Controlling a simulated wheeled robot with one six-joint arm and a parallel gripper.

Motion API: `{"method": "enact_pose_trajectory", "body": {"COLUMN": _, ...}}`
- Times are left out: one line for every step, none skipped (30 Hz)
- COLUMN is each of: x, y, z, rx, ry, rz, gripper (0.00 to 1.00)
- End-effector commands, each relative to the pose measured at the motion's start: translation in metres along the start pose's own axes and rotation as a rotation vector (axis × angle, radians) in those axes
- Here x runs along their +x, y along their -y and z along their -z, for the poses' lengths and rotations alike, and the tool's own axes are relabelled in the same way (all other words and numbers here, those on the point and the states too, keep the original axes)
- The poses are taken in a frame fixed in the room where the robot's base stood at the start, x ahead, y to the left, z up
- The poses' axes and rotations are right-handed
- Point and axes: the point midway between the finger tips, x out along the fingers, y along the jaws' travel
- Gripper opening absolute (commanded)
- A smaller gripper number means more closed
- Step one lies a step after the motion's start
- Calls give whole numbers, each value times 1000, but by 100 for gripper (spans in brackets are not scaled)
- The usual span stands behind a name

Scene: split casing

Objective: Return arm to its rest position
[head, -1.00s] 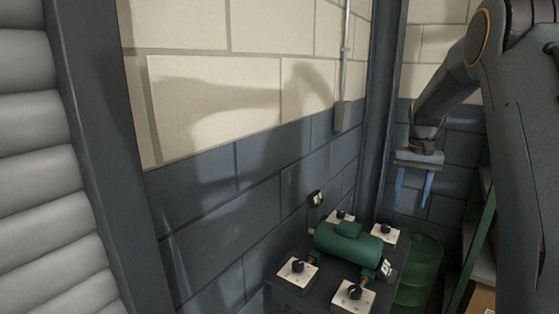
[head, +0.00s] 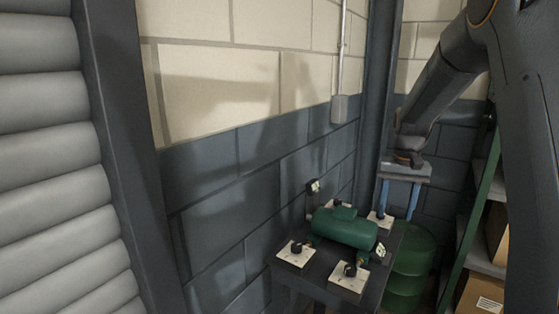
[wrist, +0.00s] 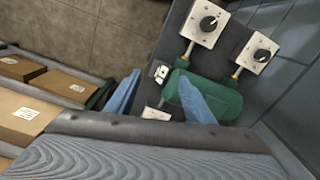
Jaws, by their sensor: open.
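My gripper (head: 399,198) has two blue fingers pointing down, spread apart with nothing between them. In the head view it is above the back right part of a dark table, near a white plate with a black knob. In the wrist view my gripper (wrist: 158,97) shows over the table edge. The green casing (head: 345,228) lies on the table and looks closed. In the wrist view one finger covers part of the casing (wrist: 228,100). Whether the fingers touch anything is not clear.
The dark table (head: 318,285) carries several white plates with black knobs (head: 297,252). A green drum (head: 412,262) stands behind it on the right. Shelves with cardboard boxes (head: 481,300) are at the right. A block wall (head: 215,190) and a grey shutter (head: 45,150) close off the left.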

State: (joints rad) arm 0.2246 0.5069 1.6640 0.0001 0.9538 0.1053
Motion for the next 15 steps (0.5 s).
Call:
{"method": "enact_pose_trajectory", "body": {"x": 8, "y": 6, "z": -12, "rx": -16, "ry": -1, "rz": 0, "gripper": 48}}
{"method": "enact_pose_trajectory", "body": {"x": 12, "y": 10, "z": -20, "rx": -27, "ry": -2, "rz": 1, "gripper": 48}}
{"method": "enact_pose_trajectory", "body": {"x": 17, "y": 15, "z": -30, "rx": -42, "ry": -5, "rz": 1, "gripper": 48}}
{"method": "enact_pose_trajectory", "body": {"x": 22, "y": 18, "z": -40, "rx": -54, "ry": -5, "rz": 1, "gripper": 48}}
{"method": "enact_pose_trajectory", "body": {"x": 27, "y": 22, "z": -50, "rx": -68, "ry": -8, "rz": 2, "gripper": 48}}
{"method": "enact_pose_trajectory", "body": {"x": 35, "y": 27, "z": -65, "rx": -87, "ry": -11, "rz": 2, "gripper": 48}}
{"method": "enact_pose_trajectory", "body": {"x": 42, "y": 31, "z": -79, "rx": -103, "ry": -13, "rz": 3, "gripper": 48}}
{"method": "enact_pose_trajectory", "body": {"x": 49, "y": 35, "z": -93, "rx": -121, "ry": -17, "rz": 3, "gripper": 48}}
{"method": "enact_pose_trajectory", "body": {"x": 59, "y": 40, "z": -113, "rx": -146, "ry": -21, "rz": 4, "gripper": 48}}
{"method": "enact_pose_trajectory", "body": {"x": 66, "y": 43, "z": -129, "rx": -166, "ry": -24, "rz": 5, "gripper": 48}}
{"method": "enact_pose_trajectory", "body": {"x": 74, "y": 46, "z": -144, "rx": -184, "ry": -28, "rz": 6, "gripper": 48}}
{"method": "enact_pose_trajectory", "body": {"x": 83, "y": 49, "z": -165, "rx": -207, "ry": -32, "rz": 7, "gripper": 48}}
{"method": "enact_pose_trajectory", "body": {"x": 91, "y": 50, "z": -180, "rx": -224, "ry": -34, "rz": 7, "gripper": 48}}
{"method": "enact_pose_trajectory", "body": {"x": 97, "y": 51, "z": -194, "rx": -240, "ry": -37, "rz": 8, "gripper": 48}}
{"method": "enact_pose_trajectory", "body": {"x": 105, "y": 52, "z": -212, "rx": -261, "ry": -40, "rz": 9, "gripper": 48}}
